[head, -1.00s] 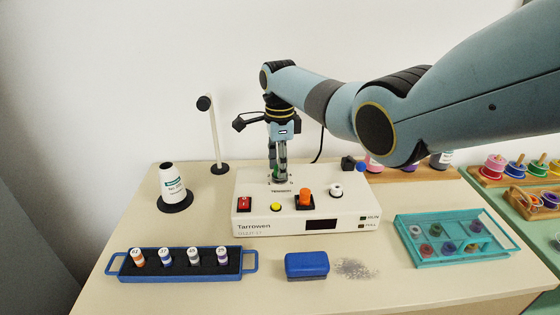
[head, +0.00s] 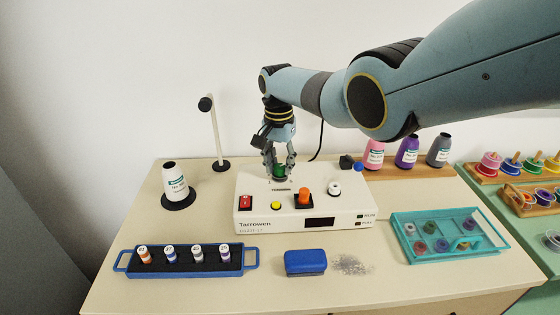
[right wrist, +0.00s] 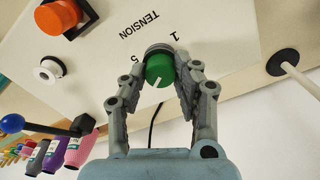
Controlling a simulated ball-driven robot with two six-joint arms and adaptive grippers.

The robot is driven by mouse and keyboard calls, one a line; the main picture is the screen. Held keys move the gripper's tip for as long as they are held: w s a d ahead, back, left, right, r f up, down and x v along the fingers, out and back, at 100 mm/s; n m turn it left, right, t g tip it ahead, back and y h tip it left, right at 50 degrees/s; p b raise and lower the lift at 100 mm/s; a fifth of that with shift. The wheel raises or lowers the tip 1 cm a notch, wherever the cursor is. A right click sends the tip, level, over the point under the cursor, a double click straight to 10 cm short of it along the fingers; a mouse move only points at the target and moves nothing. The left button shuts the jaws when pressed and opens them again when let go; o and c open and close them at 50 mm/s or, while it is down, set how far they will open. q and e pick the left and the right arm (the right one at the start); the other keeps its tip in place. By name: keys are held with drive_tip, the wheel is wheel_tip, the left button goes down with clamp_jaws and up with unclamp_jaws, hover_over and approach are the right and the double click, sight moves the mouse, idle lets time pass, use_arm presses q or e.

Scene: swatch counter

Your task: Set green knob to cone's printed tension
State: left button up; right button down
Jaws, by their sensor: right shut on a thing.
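The green knob (head: 279,171) sits at the back of the white Tarrowen machine (head: 262,222). My right gripper (head: 279,172) comes down from above and is shut on the knob, a finger on each side. In the right wrist view the green knob (right wrist: 159,68) shows a white pointer line, with "TENSION", "1" and "5" printed near it; other marks are hidden. The white cone (head: 174,184) stands on a black base at the left; its label is too small to read surely. My left gripper is not in view.
A blue tray (head: 118,262) with several numbered spools lies in front, beside a blue block (head: 305,262). A teal tray (head: 492,250) of spools is at right. Orange (head: 303,196), white and yellow controls stand near the knob. A thread stand (head: 216,135) rises at back left.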

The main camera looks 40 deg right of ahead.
drive_tip(key=n, duration=0.4)
drive_tip(key=shift+a+n+p, duration=0.1)
drive_tip(key=shift+n+p, duration=0.2)
drive_tip(key=shift+p, duration=0.05)
drive_tip(key=n, duration=0.4)
drive_tip(key=shift+n, duration=0.3)
drive_tip(key=n, duration=0.4)
drive_tip(key=shift+s+f+n+p, duration=0.1)
drive_tip(key=shift+n+p, duration=0.2)
drive_tip(key=shift+p, duration=0.1)
drive_tip(key=n, duration=1.2)
drive_tip(key=shift+n, duration=0.3)
drive_tip(key=n, duration=0.4)
drive_tip(key=shift+n, duration=2.2)
